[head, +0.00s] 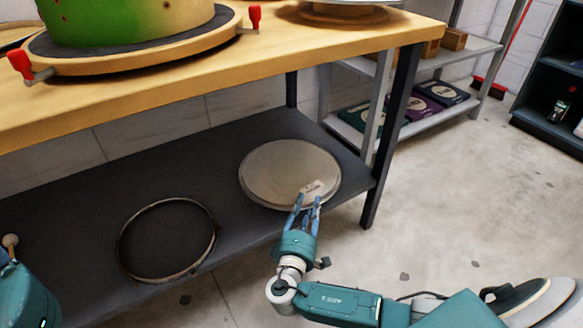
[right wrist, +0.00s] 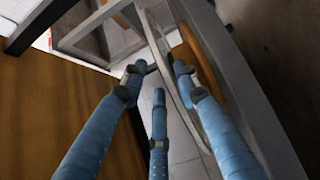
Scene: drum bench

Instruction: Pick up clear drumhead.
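The clear drumhead (head: 283,165), a round greyish disc with a pale rim and a small white label, lies on the bench's dark lower shelf toward its right end. My right gripper (head: 307,197) is at its near rim, with blue fingers overlapping the edge by the label. In the right wrist view, the drumhead (right wrist: 172,72) shows nearly edge-on, between the right finger and the other two. The fingers (right wrist: 158,82) stand apart, and gaps show between them and the disc. Firm contact cannot be made out.
A dark drum hoop (head: 123,250) lies on the lower shelf (head: 75,190), left of the drumhead. The wooden bench top (head: 330,45) overhangs them and carries a green-yellow drum (head: 130,20). A dark bench leg (head: 391,120) stands right of the drumhead. The floor at right is mostly open.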

